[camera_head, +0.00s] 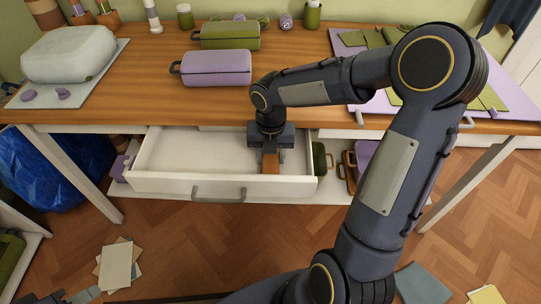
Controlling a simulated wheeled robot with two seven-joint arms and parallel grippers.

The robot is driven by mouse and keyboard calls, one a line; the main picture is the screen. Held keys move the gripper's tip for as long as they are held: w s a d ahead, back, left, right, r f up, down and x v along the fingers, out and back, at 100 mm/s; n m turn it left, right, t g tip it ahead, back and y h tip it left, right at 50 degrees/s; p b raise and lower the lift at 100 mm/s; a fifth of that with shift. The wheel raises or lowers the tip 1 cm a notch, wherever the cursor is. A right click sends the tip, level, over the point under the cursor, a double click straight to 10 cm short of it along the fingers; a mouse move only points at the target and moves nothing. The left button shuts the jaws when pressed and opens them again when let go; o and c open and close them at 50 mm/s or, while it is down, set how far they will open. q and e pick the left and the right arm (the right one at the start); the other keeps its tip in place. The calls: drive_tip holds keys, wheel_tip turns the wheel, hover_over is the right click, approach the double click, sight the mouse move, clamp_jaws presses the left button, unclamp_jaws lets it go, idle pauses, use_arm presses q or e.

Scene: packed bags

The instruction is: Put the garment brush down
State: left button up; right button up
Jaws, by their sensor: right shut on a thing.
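My right arm reaches over from the lower right, and its gripper (271,146) points down into the open white drawer (180,182) under the table. The gripper is shut on the garment brush (270,163), of which a brown wooden part shows between the fingers. The brush is inside the drawer's outline, toward its right side. I cannot tell whether it touches the drawer floor. The rest of the brush is hidden by the gripper. The visible drawer floor to the left is bare. A small part of my left gripper (62,297) shows at the bottom left edge; its fingers are unclear.
On the wooden table (150,75) are a purple case (217,68), a green case (230,36) and a pale rounded bag (68,54) on a mat. A purple mat with green pieces lies right. A blue bag (50,170) and paper sheets (117,266) are on the floor.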

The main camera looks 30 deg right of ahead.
drive_tip(key=o, duration=1.1)
drive_tip(key=shift+f, duration=0.1)
wheel_tip(320, 180, up, 11)
drive_tip(key=p, duration=0.3)
drive_tip(key=s+a+m+t+y, duration=0.1)
drive_tip(key=s+m+t, duration=0.1)
drive_tip(key=s+m, duration=0.4)
drive_tip(key=s+a+r+m+t+y, duration=0.1)
drive_tip(key=s+m, duration=0.5)
drive_tip(key=m, duration=0.9)
drive_tip(key=s+a+r+m+t+y, duration=0.1)
drive_tip(key=s+a+m+t, duration=0.1)
drive_tip(key=s+m, duration=0.4)
drive_tip(key=shift+a+m+t+y, duration=0.15)
drive_tip(key=shift+a+m+y, duration=0.05)
drive_tip(key=shift+m, duration=0.9)
drive_tip(key=shift+a+m+t+y, duration=0.15)
drive_tip(key=shift+m+y, duration=0.05)
drive_tip(key=shift+m, duration=0.9)
